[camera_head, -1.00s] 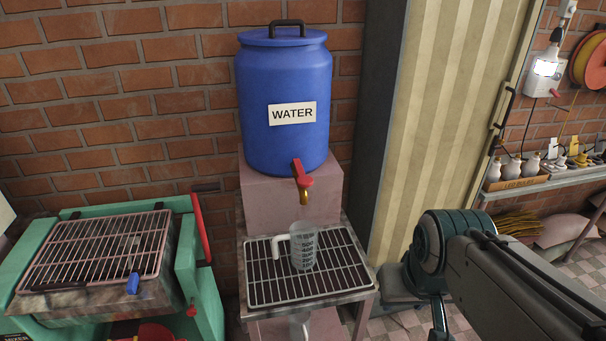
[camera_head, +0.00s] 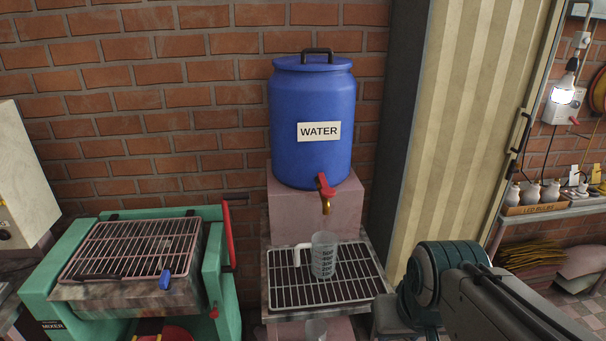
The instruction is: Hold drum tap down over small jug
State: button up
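The drum (camera_head: 312,158) is a blue barrel with a black lid handle and a "WATER" label, standing on a pinkish block. Its tap (camera_head: 326,194) has a red lever and a brass spout at the lower front. The small jug (camera_head: 324,255) is clear, with dark markings and a white handle at its left. It stands upright on a wire rack (camera_head: 283,296), just below the spout. No water stream shows. My arm is at the lower right, apart from the drum and jug. My gripper is outside the picture.
A green mixer (camera_head: 214,268) with a grille and a blue-handled tool (camera_head: 166,270) stands left of the rack. A striped panel (camera_head: 467,110) stands to the right. A shelf with a box of bulbs (camera_head: 535,206) is at the far right.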

aim_at(327, 191)
jog(key=u, duration=0.2)
jog(key=i, duration=0.8)
jog(key=u, duration=0.05)
jog(key=k, duration=1.25)
jog(key=z, duration=0.6)
jog(key=i, duration=1.45)
jog(key=u, duration=0.65)
